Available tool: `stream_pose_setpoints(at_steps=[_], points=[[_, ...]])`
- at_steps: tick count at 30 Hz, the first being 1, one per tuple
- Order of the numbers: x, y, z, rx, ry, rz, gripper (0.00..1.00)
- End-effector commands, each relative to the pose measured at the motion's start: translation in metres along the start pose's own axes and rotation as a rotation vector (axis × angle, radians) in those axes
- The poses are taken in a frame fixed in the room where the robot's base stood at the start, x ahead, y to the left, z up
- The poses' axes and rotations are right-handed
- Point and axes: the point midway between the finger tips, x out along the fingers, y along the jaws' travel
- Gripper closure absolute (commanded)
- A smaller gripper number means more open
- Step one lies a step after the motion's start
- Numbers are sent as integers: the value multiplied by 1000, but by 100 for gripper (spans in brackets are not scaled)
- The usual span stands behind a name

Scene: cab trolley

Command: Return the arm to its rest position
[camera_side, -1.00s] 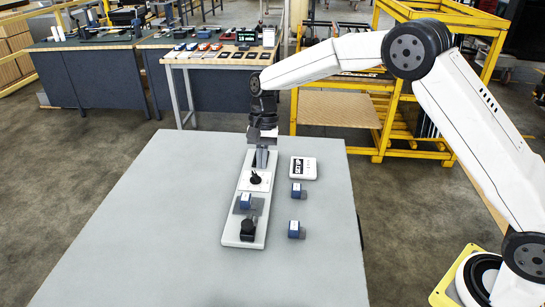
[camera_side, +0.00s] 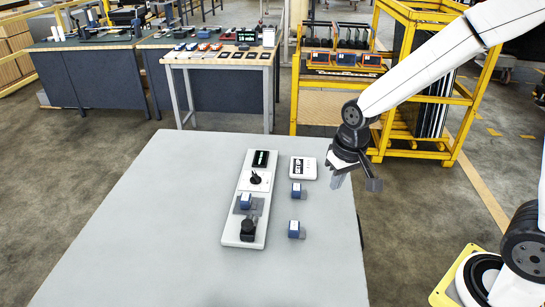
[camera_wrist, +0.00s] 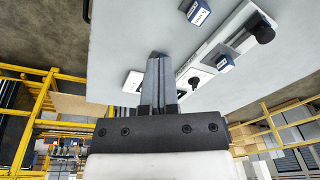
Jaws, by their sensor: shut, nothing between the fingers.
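My gripper (camera_side: 338,180) is shut and empty. It hangs in the air near the right edge of the grey table (camera_side: 150,230), to the right of the white square box (camera_side: 303,168). In the wrist view its fingers (camera_wrist: 158,82) are together with nothing between them. A long white panel (camera_side: 233,228) lies on the table. It bears a dark display (camera_side: 260,158), a black lever (camera_side: 256,178), a blue block (camera_side: 245,201) and a black knob (camera_side: 248,228).
Two more blue blocks (camera_side: 297,190) (camera_side: 295,229) stand on the table right of the panel. A yellow trolley frame (camera_side: 462,95) stands behind. A side table with small devices (camera_side: 222,55) is at the back. The table's left part is clear.

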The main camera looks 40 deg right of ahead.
Motion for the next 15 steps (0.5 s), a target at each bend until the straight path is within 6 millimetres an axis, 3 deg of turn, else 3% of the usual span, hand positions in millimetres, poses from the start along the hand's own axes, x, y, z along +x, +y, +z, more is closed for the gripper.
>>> stream_pose_setpoints(at_steps=[6, 15], points=[[-1, 18, 42, -125, 69, 16, 100], [1, 28, 66, -200, 106, 27, 100]])
